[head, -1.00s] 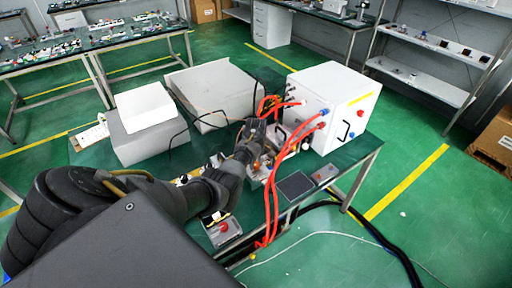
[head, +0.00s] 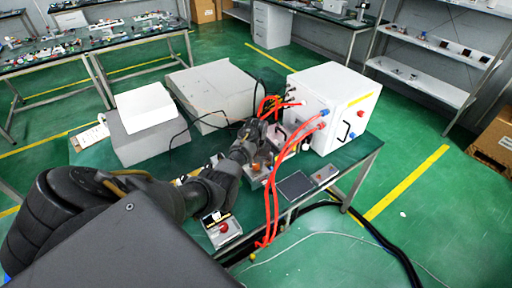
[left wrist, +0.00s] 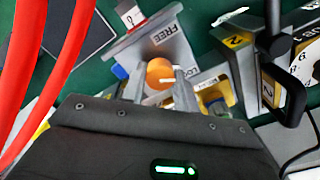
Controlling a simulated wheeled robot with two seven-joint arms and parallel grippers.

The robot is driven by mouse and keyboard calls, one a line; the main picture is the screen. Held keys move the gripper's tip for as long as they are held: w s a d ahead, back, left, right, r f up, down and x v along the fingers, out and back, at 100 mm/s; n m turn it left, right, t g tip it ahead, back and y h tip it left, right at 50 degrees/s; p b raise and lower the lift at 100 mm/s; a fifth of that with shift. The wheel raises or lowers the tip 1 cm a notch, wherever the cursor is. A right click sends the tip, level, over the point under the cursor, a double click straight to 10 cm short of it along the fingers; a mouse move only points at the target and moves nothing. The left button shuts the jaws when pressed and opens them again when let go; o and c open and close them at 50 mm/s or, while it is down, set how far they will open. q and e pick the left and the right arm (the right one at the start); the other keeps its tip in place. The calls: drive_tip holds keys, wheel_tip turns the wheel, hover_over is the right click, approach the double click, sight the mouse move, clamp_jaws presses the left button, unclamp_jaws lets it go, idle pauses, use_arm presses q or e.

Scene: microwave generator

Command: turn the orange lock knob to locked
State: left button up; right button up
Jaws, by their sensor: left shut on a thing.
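The orange lock knob (left wrist: 159,72) sits on a grey bracketed box between a FREE label (left wrist: 163,33) and a partly hidden label starting "LO" (left wrist: 213,88). A short white mark shows on the knob's lower part, pointing to the right. My left gripper (left wrist: 160,84) has a finger on each side of the knob and is shut on it. In the head view my left gripper (head: 256,150) is over the small devices at the front of the bench, and the knob is mostly hidden there. My right gripper is not in view.
A white cabinet (head: 335,105) with red hoses (head: 272,190) stands right of the gripper; the hoses also pass close in the wrist view (left wrist: 62,70). A dark flat pad (head: 295,186) lies on the bench. A red-button box (head: 222,229) is at the front edge.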

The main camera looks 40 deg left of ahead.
use_arm(q)
drive_tip(key=shift+r, duration=0.1)
idle(0.4)
drive_tip(key=o, duration=1)
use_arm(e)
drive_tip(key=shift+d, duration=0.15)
